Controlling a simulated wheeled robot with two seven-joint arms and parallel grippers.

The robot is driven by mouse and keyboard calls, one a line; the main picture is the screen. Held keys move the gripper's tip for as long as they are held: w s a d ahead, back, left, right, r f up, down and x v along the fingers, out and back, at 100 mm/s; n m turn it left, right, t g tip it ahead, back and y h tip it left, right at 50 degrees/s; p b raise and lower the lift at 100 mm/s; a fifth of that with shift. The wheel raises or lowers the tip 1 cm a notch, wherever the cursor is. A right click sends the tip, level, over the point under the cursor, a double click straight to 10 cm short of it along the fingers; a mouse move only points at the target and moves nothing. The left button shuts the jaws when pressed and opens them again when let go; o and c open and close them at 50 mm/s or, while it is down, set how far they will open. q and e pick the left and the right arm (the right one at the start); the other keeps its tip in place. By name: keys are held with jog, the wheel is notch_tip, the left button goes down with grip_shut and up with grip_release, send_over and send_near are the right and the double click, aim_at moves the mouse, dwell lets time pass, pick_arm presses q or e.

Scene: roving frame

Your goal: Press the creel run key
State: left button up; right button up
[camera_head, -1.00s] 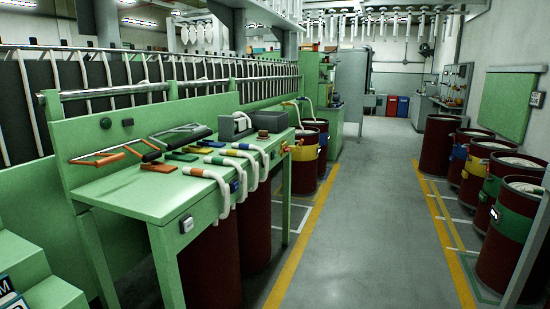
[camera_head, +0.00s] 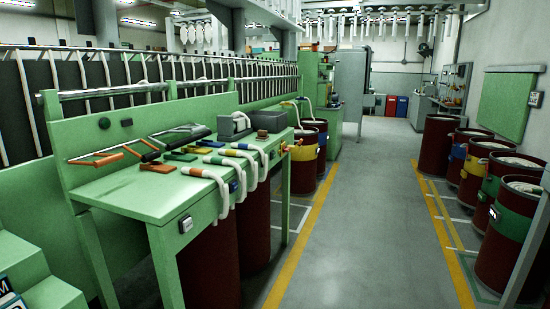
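No key in view carries a label I can read, so I cannot tell which one is the creel run key. A small pale switch box (camera_head: 186,224) with a dark face sits on the front edge of the green bench (camera_head: 135,197). A small blue fitting (camera_head: 234,186) shows further along that edge. Neither of my grippers is in view.
Coloured paddles (camera_head: 158,167) and pale hooked tubes (camera_head: 222,185) lie on the bench, beside a grey box (camera_head: 234,125). Dark red drums (camera_head: 503,240) line the right side. The grey aisle (camera_head: 365,220) between yellow lines is clear.

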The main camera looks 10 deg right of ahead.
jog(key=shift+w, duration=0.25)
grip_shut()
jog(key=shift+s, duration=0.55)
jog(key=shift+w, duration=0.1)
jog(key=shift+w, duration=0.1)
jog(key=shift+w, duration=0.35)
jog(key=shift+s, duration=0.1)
